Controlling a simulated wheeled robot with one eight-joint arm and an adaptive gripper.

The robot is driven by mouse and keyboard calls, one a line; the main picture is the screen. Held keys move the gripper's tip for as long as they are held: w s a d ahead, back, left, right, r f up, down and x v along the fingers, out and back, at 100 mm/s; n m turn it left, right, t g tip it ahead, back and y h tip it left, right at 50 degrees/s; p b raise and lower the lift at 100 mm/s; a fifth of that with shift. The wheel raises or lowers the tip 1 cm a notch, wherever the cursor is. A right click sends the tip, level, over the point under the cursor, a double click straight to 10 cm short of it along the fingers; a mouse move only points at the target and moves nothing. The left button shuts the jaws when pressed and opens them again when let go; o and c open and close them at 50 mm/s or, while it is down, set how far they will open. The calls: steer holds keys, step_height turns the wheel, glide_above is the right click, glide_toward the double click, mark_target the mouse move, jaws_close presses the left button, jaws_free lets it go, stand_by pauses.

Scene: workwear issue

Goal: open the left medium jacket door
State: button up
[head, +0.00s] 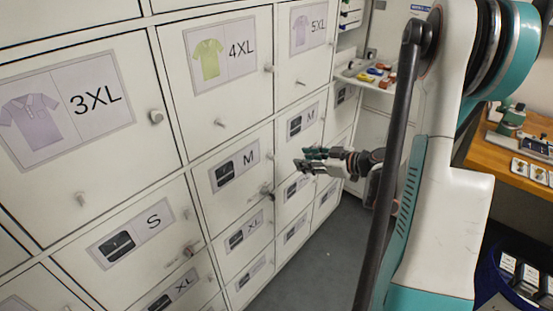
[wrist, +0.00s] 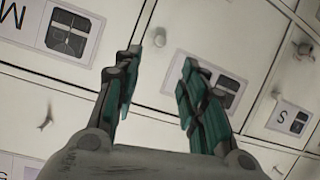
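The left medium jacket door (head: 225,195) is shut, with a jacket picture and an M on its label. Its knob (head: 265,189) sits at the door's lower right. A second M door (head: 311,137) is to its right, also shut. My gripper (head: 306,159) is in front of the cabinet, right of the left M label. In the wrist view my gripper (wrist: 160,60) has its two fingers apart with nothing held. A knob (wrist: 158,37) shows between and beyond the fingertips, apart from them. A label (wrist: 228,92) there is partly hidden by one finger, so its letter is unreadable.
Closed doors labelled 3XL (head: 120,140), 4XL (head: 245,95) and S (head: 140,265) surround it, with protruding knobs. A shelf (head: 372,84) with small coloured items stands behind. A wooden bench (head: 520,172) is at right. Grey floor (head: 330,260) is clear before the cabinet.

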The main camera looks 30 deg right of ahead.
mark_target(273, 158)
steer(key=b+x, duration=0.2)
steer(key=x, duration=1)
steer(key=shift+w+f+b, duration=0.15)
steer(key=shift+w+b, duration=0.1)
steer(key=shift+b, duration=0.15)
jaws_close()
